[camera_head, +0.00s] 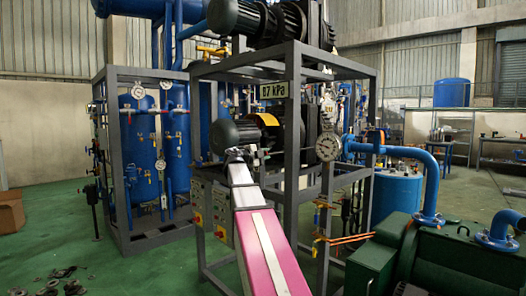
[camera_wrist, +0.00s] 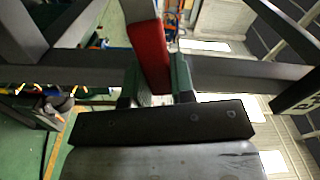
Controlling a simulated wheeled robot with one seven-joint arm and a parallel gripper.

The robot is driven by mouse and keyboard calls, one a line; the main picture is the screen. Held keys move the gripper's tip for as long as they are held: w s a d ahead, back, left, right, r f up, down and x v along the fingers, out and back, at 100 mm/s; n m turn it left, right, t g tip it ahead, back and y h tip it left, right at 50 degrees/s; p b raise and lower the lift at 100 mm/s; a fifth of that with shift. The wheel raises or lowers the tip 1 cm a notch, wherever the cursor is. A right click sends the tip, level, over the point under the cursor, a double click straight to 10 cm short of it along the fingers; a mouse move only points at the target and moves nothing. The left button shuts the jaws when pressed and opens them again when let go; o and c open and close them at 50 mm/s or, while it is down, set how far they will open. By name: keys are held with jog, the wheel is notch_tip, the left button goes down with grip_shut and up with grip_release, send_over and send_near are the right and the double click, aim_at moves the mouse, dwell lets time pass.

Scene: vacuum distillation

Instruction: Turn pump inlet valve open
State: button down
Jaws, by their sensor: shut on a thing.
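In the wrist view a red bar-like handle (camera_wrist: 150,52) runs up from between the two dark green fingers of my gripper (camera_wrist: 154,88). The gripper is shut on this handle, and a grey part shows at its upper end. I take it for the pump inlet valve's handle, but the valve body cannot be made out. In the head view my gripper (camera_head: 238,154) is small, at the front of the grey pump frame beside the dark motor. Its fingers and the handle cannot be made out there.
The grey pump frame (camera_head: 295,150) surrounds the reach area, and its beam (camera_wrist: 230,72) crosses close to the fingers in the wrist view. A sign reading 87 kPa (camera_head: 275,90) hangs above. A round gauge (camera_head: 327,147) and blue pipe (camera_head: 410,152) are at right.

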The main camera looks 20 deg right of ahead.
jog(key=shift+s+f+m, duration=0.15)
jog(key=shift+f+m, duration=0.8)
jog(key=shift+m, duration=0.15)
jog(key=c, duration=1)
grip_release()
jog(key=shift+o, duration=0.2)
jog(key=v, duration=1)
jog(key=shift+a, duration=0.35)
jog(key=shift+s, duration=0.15)
